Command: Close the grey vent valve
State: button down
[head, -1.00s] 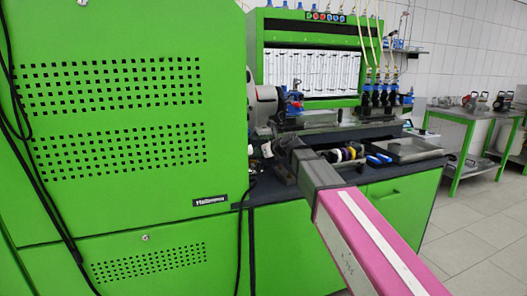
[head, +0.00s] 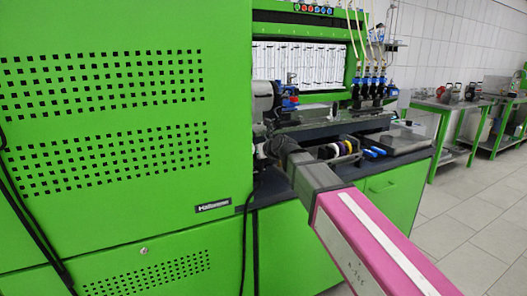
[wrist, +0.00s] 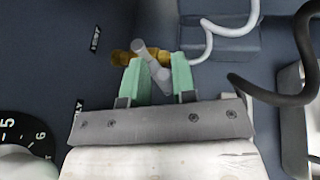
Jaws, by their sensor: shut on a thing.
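The grey vent valve shows in the wrist view as a grey lever handle (wrist: 151,63) on a brass body (wrist: 122,57). The handle lies at a slant, its upper end to the left and its lower end to the right. My gripper (wrist: 156,78) has two green fingers, one on each side of the handle, and is shut on it. Part of the brass body is hidden behind the fingers and handle. In the head view my arm reaches to the bench beside the green cabinet; the valve is too small and hidden to make out there.
The tall green cabinet (head: 105,150) stands close on the left. In the wrist view a white hose (wrist: 232,28) and a black hose (wrist: 275,97) lie right of the valve. A numbered black dial (wrist: 25,130) is at lower left. A tray (head: 395,141) sits on the bench.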

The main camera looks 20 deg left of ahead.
jog(key=shift+w, duration=0.15)
jog(key=c, duration=1.1)
grip_release()
jog(key=shift+d, duration=0.1)
jog(key=shift+s+d, duration=0.15)
jog(key=shift+s, duration=0.1)
jog(key=v, duration=1)
